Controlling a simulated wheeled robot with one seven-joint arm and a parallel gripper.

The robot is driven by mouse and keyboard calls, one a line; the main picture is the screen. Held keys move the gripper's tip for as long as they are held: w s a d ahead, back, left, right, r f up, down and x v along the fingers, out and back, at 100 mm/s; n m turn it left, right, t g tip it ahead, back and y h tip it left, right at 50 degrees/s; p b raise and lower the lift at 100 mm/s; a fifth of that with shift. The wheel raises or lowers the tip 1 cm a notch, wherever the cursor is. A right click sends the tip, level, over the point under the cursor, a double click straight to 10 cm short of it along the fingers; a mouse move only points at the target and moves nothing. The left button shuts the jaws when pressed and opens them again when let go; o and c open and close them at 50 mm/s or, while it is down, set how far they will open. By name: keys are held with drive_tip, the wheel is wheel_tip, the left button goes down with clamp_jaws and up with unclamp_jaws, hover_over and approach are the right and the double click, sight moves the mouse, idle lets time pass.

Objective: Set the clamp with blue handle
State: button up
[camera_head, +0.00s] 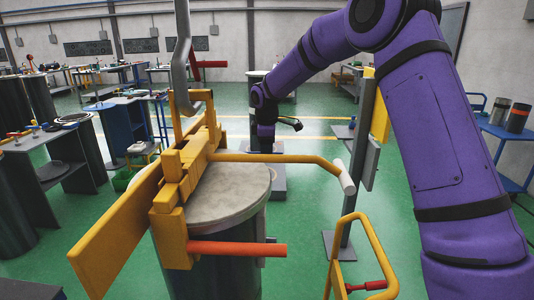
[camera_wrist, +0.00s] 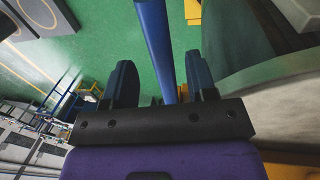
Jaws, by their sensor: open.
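My gripper (camera_wrist: 160,62) is open in the wrist view, with one dark finger on each side of a blue handle (camera_wrist: 154,30). The handle is a long bar running down the picture between the fingers. I see gaps on both sides of it, but its depth between the fingers is hard to tell. In the head view my purple arm reaches behind the large flanged cylinder (camera_head: 227,193). The gripper's fingers are not clearly seen there, and I cannot make out the blue handle. A yellow clamp (camera_head: 178,172) with an orange-red handle (camera_head: 238,249) sits at the flange's left edge.
A yellow bar (camera_head: 280,158) with a pale grip crosses beyond the flange, near my wrist. A yellow frame (camera_head: 357,230) stands front right. A grey hook (camera_head: 184,60) hangs above the clamp. Green floor (camera_head: 300,205) is free between cylinder and frame.

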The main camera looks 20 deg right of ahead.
drive_tip(key=shift+w+d+f, duration=0.1)
drive_tip(key=shift+w+f, duration=0.05)
drive_tip(key=shift+f, duration=0.6)
drive_tip(key=shift+w+f, duration=0.1)
drive_tip(key=shift+f, duration=0.65)
clamp_jaws()
